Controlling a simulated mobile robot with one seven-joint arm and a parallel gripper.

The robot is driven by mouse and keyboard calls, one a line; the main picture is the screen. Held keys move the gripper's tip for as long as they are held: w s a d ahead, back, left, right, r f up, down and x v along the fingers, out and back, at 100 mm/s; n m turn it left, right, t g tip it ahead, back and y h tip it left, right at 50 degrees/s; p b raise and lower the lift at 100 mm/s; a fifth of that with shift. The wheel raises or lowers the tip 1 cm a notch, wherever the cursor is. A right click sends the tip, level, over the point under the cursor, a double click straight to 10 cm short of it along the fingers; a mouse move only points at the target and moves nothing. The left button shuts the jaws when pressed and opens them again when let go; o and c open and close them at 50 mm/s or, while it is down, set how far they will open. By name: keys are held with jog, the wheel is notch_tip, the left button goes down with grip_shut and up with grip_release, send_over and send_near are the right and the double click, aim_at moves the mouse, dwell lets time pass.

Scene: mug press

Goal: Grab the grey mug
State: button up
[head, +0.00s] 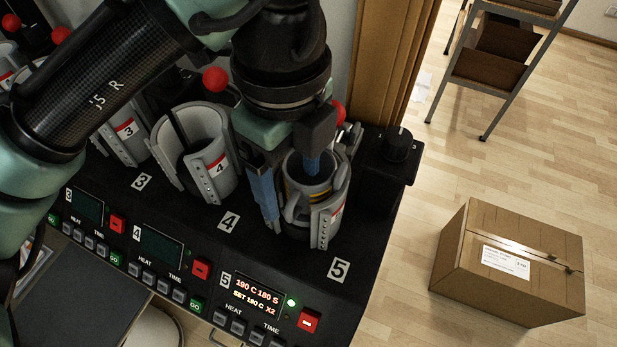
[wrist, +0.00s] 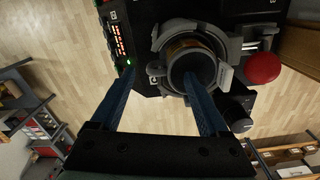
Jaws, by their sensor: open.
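The grey mug (head: 306,185) stands in the numbered 5 press, with its dark opening facing up. In the wrist view the mug (wrist: 176,48) shows a dark round opening and a yellowish band on its side. My gripper (head: 292,197) is open around one side of the mug and press. One blue finger is to the left, outside the press; the other reaches over or into the mug's opening. The wrist view shows my gripper (wrist: 159,74) with its fingers wide apart. Whether either finger touches the mug cannot be told.
The number 4 press (head: 205,165) stands open and empty to the left. A control panel (head: 258,290) with a lit display is in front. A red knob (wrist: 262,68) sits beside the press. A cardboard box (head: 500,265) lies on the floor at right.

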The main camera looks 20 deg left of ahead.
aim_at(294, 199)
jog(key=shift+s+d+f, duration=0.1)
jog(key=shift+s+f, duration=0.1)
jog(key=shift+f, duration=0.35)
jog(key=shift+s+d+f+p, duration=0.1)
jog(key=shift+f+p, duration=0.8)
jog(key=shift+f, duration=1.2)
grip_shut()
